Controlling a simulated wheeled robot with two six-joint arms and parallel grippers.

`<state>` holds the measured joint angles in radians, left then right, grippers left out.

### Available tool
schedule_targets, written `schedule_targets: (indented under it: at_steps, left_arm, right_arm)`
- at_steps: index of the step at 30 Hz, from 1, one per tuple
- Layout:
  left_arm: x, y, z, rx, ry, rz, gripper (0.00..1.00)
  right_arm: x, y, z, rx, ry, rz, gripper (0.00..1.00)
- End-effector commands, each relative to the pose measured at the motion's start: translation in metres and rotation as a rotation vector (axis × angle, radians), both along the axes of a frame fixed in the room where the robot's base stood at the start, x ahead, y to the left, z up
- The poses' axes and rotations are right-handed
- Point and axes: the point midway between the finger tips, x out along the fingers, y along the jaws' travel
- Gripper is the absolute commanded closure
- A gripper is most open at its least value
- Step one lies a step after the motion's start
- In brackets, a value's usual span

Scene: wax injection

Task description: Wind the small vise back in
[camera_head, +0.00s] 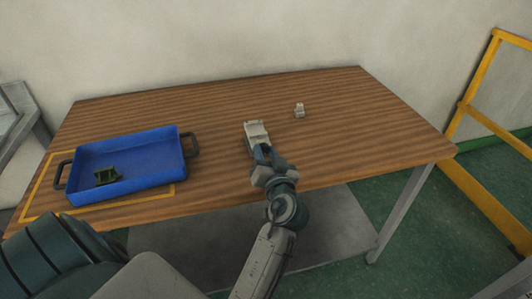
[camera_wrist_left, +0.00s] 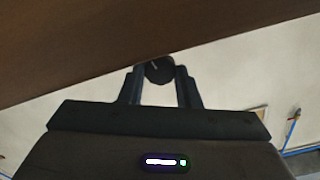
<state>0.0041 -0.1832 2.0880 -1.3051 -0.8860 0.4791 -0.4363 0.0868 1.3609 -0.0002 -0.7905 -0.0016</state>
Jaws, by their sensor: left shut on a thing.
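The small vise (camera_head: 256,131) is a light grey block on the wooden table, near the middle of the front half. My left gripper (camera_head: 262,154) is at its near end, low over the table's front edge. In the left wrist view, a dark round knob (camera_wrist_left: 159,70) sits between the two fingers of my left gripper (camera_wrist_left: 159,85), which is shut on it. The gripper hides part of the vise's near end in the head view, so the gap between its jaws is not clear. My right gripper is in neither view.
A blue tray (camera_head: 128,187) with dark handles stands at the left of the table, holding a dark green part (camera_head: 107,176). A small pale piece (camera_head: 299,110) stands behind and right of the vise. The table's (camera_head: 375,125) right side is clear. A yellow rail (camera_head: 465,105) stands beyond it.

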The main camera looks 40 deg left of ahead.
Motion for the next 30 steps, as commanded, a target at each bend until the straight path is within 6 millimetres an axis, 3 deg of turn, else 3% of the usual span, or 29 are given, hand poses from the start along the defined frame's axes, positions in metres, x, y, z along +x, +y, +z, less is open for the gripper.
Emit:
schedule_targets:
  at_steps: [18, 19, 22, 30]
  left_arm:
    - [-0.0001, 0.0, -0.0014, 0.033, 0.042, 0.0, 0.93]
    - [-0.0001, 0.0, -0.0014, 0.033, 0.042, 0.0, 0.66]
    - [0.0, -0.0001, -0.0012, 0.033, 0.042, 0.0, 0.48]
    - [0.0001, -0.0001, -0.0006, 0.032, 0.039, 0.0, 0.48]
  right_arm:
    - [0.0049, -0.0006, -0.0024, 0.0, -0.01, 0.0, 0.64]
    - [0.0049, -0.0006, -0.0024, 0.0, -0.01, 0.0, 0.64]
    - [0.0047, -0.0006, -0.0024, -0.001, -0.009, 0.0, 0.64]
    - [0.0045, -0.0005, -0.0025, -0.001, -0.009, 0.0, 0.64]
